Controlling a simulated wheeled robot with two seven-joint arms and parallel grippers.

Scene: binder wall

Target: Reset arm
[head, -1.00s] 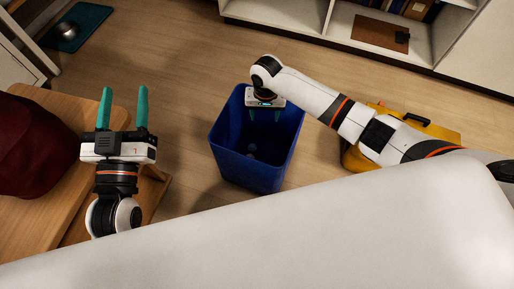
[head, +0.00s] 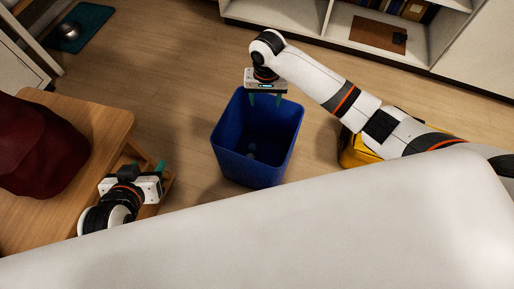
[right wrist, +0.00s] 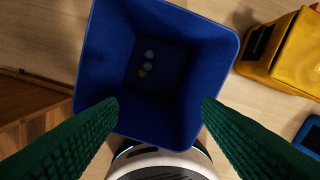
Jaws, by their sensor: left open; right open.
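My right gripper (head: 265,98) is over the far rim of the blue bin (head: 232,165) in the head view, with its fingers pointing down. In the right wrist view its two green fingers (right wrist: 160,108) are wide apart with nothing between them, and the bin (right wrist: 215,45) lies below. A few small round things (right wrist: 147,62) lie on the bin's floor. My left gripper (head: 160,170) is low at the right edge of the wooden table, open; one green fingertip shows and the other is mostly hidden.
A dark red bag-like thing (head: 38,150) stands on the wooden table (head: 105,125) at left. A yellow case (head: 357,152) is right of the bin, partly behind my right arm. A white shelf (head: 300,14) lines the back. The floor between table and bin is clear.

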